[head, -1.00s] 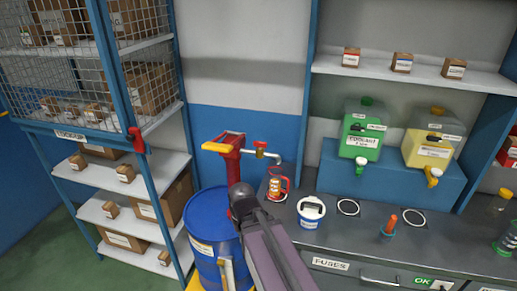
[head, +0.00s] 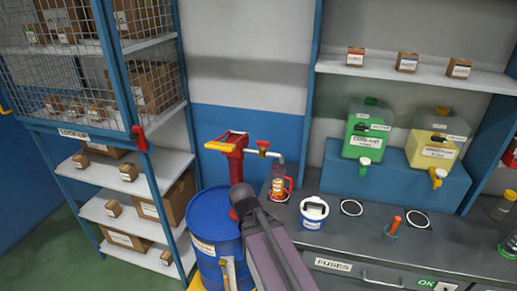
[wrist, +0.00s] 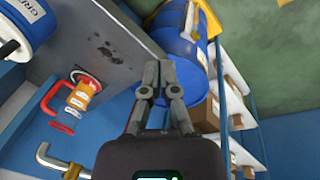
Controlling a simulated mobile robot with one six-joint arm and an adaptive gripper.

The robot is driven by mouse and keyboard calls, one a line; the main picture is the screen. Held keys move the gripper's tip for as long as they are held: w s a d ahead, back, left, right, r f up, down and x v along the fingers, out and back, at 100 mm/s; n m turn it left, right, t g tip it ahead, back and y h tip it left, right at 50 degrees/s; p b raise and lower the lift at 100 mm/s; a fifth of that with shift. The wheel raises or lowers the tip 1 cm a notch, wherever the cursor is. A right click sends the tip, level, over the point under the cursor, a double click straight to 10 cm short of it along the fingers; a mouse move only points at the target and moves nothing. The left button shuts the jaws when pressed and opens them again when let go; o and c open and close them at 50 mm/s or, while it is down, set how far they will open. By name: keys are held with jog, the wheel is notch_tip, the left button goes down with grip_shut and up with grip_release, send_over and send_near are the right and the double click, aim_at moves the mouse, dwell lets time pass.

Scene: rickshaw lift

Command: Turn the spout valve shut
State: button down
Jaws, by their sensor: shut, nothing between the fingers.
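A hand pump with a red body (head: 234,160) and yellow handle end stands on the blue drum (head: 212,235). Its grey spout bends down at the right, and a small red spout valve (head: 263,144) sits on it. In the wrist view the spout (wrist: 43,158) shows at lower left, with a yellowish fitting (wrist: 72,171) partly cut off by the bottom edge. My gripper (wrist: 159,68) is shut and empty, its tips in front of the drum in that picture and apart from the spout. In the head view my arm covers part of the pump and drum; the fingertips are not clear.
A red-handled orange jar (head: 279,187) stands on the grey bench below the spout, with a white-and-blue tub (head: 313,213) beside it. Green (head: 368,133) and yellow (head: 436,146) containers stand on a blue block. Shelving with boxes (head: 128,172) is close at left.

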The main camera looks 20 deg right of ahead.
aim_at(259, 144)
jog(key=w+d+r+n+t+h+b, duration=0.2)
jog(key=w+d+n+t+h, duration=0.15)
jog(key=w+d+n, duration=0.2)
jog(key=w+a+r+n+t+h+b, duration=0.1)
jog(key=w+r+n+t, duration=0.4)
jog(key=n, duration=0.5)
jog(key=w+a+r+n+t+h+b, duration=0.1)
jog(key=w+r+n+t+h, duration=0.3)
jog(key=n, duration=0.7)
notch_tip(259, 144, up, 2)
jog(key=shift+w+t+b, duration=0.45)
jog(key=shift+w, duration=0.3)
jog(key=x, duration=1.4)
jog(key=shift+w+a+m, duration=0.1)
jog(key=shift+a+m, duration=0.15)
jog(key=shift+a, duration=0.1)
jog(key=shift+d+g+h, duration=0.25)
jog(key=shift+g+h, duration=0.05)
jog(key=shift+h, duration=0.05)
